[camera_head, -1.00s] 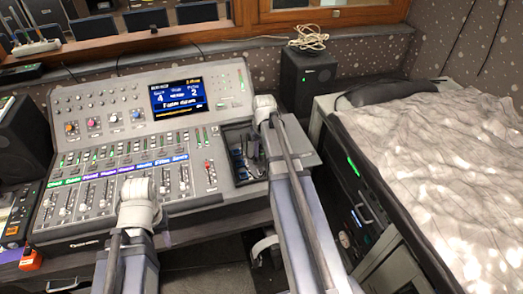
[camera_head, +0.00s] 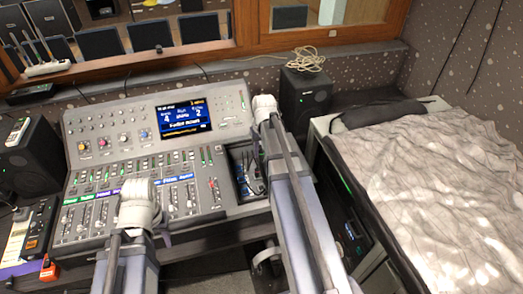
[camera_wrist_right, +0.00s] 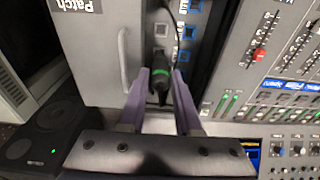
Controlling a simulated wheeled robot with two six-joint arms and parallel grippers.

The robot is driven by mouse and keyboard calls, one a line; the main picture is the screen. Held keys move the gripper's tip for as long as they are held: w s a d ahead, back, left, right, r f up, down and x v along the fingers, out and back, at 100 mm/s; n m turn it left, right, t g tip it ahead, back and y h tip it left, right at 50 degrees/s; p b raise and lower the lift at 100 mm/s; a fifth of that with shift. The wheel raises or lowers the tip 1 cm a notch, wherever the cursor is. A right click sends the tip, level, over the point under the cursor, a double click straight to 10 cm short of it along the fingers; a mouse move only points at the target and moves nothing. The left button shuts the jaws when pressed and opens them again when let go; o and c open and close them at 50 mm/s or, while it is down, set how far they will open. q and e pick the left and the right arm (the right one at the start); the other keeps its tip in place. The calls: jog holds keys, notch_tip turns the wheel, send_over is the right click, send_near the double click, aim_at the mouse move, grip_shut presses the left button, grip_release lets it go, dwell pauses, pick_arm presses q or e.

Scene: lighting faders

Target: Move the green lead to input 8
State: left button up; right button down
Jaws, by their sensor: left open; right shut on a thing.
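The green lead's black plug with a green ring (camera_wrist_right: 160,78) is between the purple fingers of my right gripper (camera_wrist_right: 162,88) in the right wrist view. The gripper is shut on it, and a dark cable runs up from it. Blue-framed input sockets (camera_wrist_right: 184,55) lie just right of the plug; their numbers are not legible. In the head view the open patch bay (camera_head: 241,172) is at the console's right end, with my right arm (camera_head: 266,108) over its edge. My left gripper (camera_head: 139,208) is over the lower faders, open; its fingertips are hidden behind my wrist.
The fader console (camera_head: 155,150) fills the left middle. A grey lid marked Patch (camera_wrist_right: 95,50) with a handle lies left of the plug. A black speaker (camera_head: 304,92) stands behind my right arm. A cloth-covered surface (camera_head: 430,180) is at the right.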

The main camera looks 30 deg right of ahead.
jog(key=shift+r+p, duration=1.3)
jog(key=shift+r, duration=0.1)
pick_arm(q)
notch_tip(320, 180, up, 3)
jog(key=shift+f, duration=0.1)
pick_arm(e)
jog(key=shift+f, duration=0.1)
